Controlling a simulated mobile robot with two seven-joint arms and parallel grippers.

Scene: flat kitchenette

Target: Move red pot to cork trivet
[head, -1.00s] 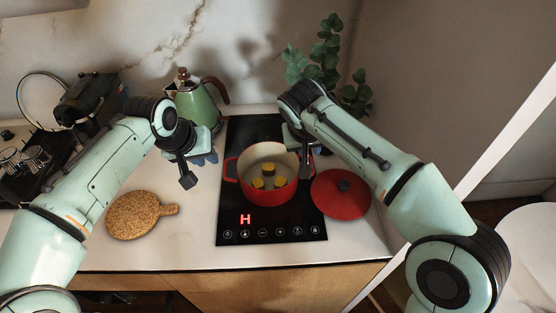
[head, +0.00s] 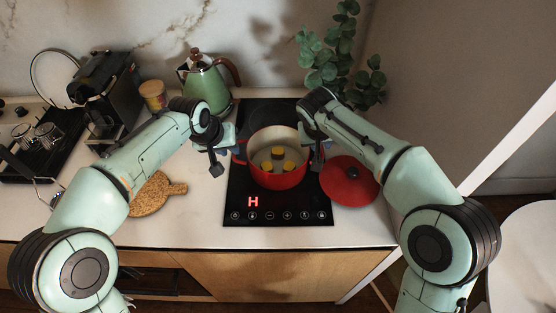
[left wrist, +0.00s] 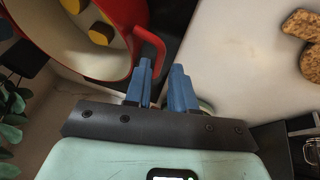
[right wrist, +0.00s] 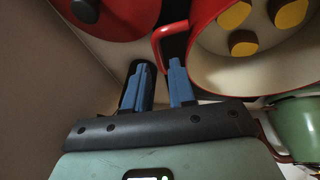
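The red pot (head: 278,180) stands on the black cooktop, with several yellow-topped pieces inside. Its cream interior shows. The cork trivet (head: 155,195) lies flat on the counter to the left, partly hidden by my left arm. My left gripper (head: 224,156) is open beside the pot's left handle; in the left wrist view the handle (left wrist: 152,46) reaches to the fingertips. My right gripper (head: 317,157) is beside the pot's right side; in the right wrist view it is open, with the other handle (right wrist: 159,42) at its fingertips. I see no firm grip on either handle.
A red lid (head: 348,184) lies right of the pot, overlapping the cooktop (head: 300,218) edge. A green kettle (head: 206,84) and a plant (head: 335,65) stand behind. A coffee machine (head: 106,95) stands at left. Counter between trivet and cooktop is clear.

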